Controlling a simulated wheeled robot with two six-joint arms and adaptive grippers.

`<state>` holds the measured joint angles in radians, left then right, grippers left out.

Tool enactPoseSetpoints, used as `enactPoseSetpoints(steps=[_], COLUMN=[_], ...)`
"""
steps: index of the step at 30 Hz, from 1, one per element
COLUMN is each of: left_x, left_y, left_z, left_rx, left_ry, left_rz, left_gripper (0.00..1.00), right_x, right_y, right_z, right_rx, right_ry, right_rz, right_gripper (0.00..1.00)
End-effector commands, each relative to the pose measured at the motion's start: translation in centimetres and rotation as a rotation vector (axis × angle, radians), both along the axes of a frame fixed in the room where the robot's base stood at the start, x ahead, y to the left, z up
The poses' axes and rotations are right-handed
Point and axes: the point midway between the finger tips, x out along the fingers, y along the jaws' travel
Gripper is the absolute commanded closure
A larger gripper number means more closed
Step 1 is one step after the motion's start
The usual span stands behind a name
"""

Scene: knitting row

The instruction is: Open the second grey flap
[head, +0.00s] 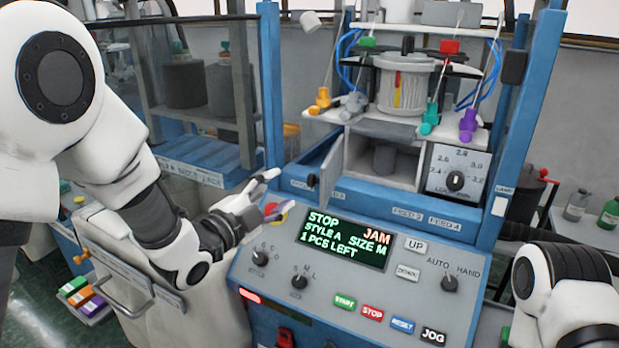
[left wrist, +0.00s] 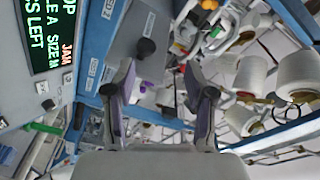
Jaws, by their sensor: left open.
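The knitting machine has an open square compartment (head: 385,162) under its yarn feeders, with a dark cylinder inside. A grey panel (head: 332,166), which looks like a flap swung open, stands upright at the compartment's left edge. I cannot tell which part is the second grey flap. My left gripper (head: 272,193) is open and empty, left of this panel and just above the control panel's upper left. In the left wrist view the open fingers (left wrist: 160,95) have nothing between them. My right arm shows at the lower right, but its gripper is out of view.
The control panel's display (head: 346,238) reads STOP, JAM and 1 PCS LEFT. A dial plate (head: 456,174) sits right of the compartment. Blue posts (head: 272,85) flank the machine. Several colored feeders hang above the compartment. White yarn cones (left wrist: 255,78) show in the left wrist view.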

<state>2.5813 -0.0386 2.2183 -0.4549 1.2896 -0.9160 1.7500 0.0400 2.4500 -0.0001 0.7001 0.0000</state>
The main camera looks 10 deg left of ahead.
Motion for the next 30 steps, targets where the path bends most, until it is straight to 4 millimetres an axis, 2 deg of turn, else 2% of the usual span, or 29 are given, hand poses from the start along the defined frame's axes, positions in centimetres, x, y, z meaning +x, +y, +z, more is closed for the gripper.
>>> enactPoseSetpoints(steps=[3,5,6,11,21,30], left_x=[0.4,0.6,0.9,2.1,7.2,7.7], left_y=[-0.7,-1.1,-1.4,-2.1,-5.1,-5.4], left_z=[0.2,0.1,0.2,-1.0,-0.9,-1.2], left_rx=[0.31,0.412,0.438,0.433,0.429,0.427], left_ry=[-0.156,-0.211,-0.221,-0.195,-0.196,-0.195], left_rz=[-0.028,-0.043,-0.066,-0.07,-0.068,-0.067], left_gripper=[0.46,0.46,0.46,0.46,0.46,0.46], right_x=[0.0,0.0,0.0,0.0,0.0,0.0], right_y=[0.0,0.0,0.0,0.0,0.0,0.0], right_z=[0.8,1.1,2.0,2.6,4.8,4.8], right_rx=[0.0,0.0,0.0,0.0,0.0,0.0], right_ry=[0.0,0.0,0.0,0.0,0.0,0.0], right_rz=[0.0,0.0,0.0,0.0,0.0,0.0], right_gripper=[0.6,0.6,0.6,0.6,0.6,0.6])
